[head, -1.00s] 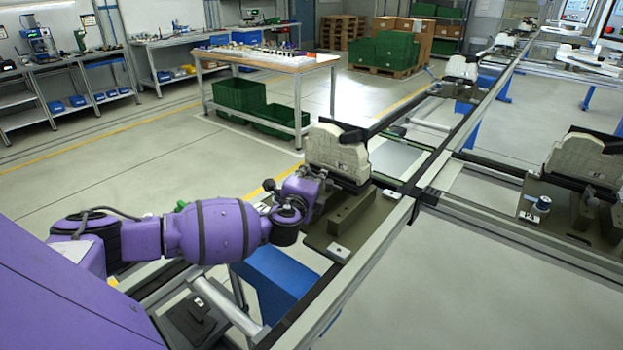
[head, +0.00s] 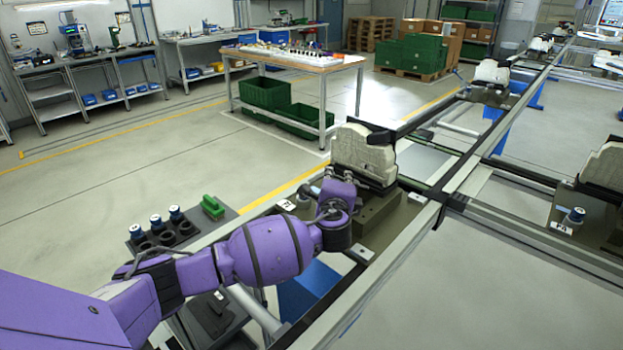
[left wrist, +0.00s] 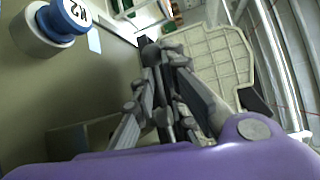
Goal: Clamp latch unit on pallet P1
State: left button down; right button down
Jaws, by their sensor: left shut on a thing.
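Pallet P1, a dark olive plate (head: 400,218), sits on the line rails, with a white label at its left corner. A cream ribbed casting with a black band, seemingly the latch unit (head: 362,153), stands upright on it. The casting also shows in the left wrist view (left wrist: 208,62). My left gripper (left wrist: 165,50) is beside the casting, its fingers close together on a small dark piece, probably the clamp lever (left wrist: 148,43). My own wrist hides the fingertips in the head view. A blue-topped cylinder (left wrist: 64,17) with a marking stands on the plate. My right gripper is not in view.
Another pallet with a casting (head: 605,165) stands at the right. A wooden table (head: 290,64) with green crates below stands behind.

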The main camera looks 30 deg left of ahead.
pick_arm(q)
jog(key=shift+s+f+g+y, duration=0.2)
jog(key=shift+f+g+y, duration=0.1)
jog(key=shift+f, duration=0.15)
jog(key=c, duration=1.9)
grip_release()
jog(key=shift+o, duration=0.3)
jog(key=shift+r, duration=0.1)
jog(key=shift+r, duration=0.1)
jog(key=v, duration=1.1)
jog(key=shift+s, duration=0.45)
jog(key=shift+d, duration=0.1)
jog(key=shift+c, duration=0.3)
